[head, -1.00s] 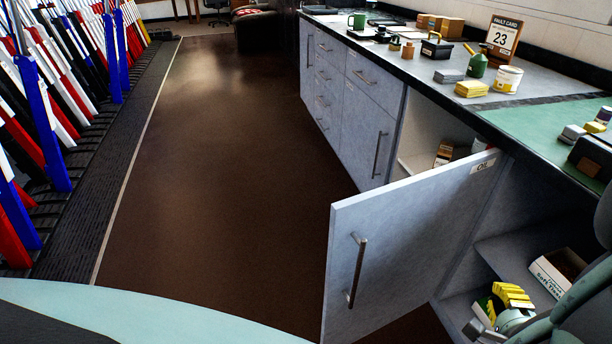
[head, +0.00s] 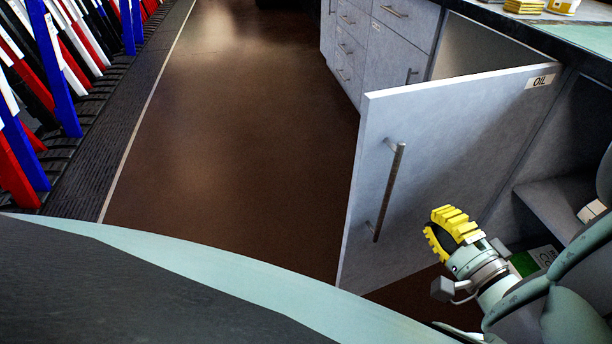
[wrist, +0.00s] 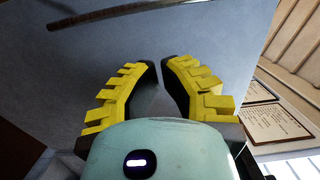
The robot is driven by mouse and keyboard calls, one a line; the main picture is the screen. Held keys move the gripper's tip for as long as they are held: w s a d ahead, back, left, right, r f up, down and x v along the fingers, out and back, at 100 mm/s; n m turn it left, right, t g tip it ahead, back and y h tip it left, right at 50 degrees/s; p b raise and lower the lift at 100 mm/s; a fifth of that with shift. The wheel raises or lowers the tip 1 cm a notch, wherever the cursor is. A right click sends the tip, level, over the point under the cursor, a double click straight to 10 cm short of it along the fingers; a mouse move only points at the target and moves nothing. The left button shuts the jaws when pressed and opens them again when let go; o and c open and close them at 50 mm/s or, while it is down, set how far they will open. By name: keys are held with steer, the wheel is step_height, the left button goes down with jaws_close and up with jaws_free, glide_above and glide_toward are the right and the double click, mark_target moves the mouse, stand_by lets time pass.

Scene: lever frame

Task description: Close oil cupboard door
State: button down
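The oil cupboard door (head: 440,150) is a pale grey panel with an OIL label near its top right corner. It stands open, swung out from the cabinet, with its outer face towards me. Its vertical bar handle (head: 388,190) is near the free left edge; part of the bar also shows at the top of the wrist view (wrist: 120,14). My gripper (head: 430,228) has yellow ribbed fingers and is in front of the outer face, right of the handle. In the wrist view its fingertips (wrist: 160,62) are close together with nothing seen between them. Contact with the door cannot be told.
Grey drawers (head: 375,40) stand beyond the door. An open cupboard with a shelf (head: 550,195) is right of the door, close to my arm. The worktop (head: 590,38) runs above. Brown floor (head: 230,130) is clear to the left, beside a row of coloured levers (head: 65,85).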

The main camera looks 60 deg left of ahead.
mark_target(402, 181)
steer(key=x, duration=1.1)
steer(key=shift+s+b, duration=0.1)
steer(key=shift+b, duration=0.2)
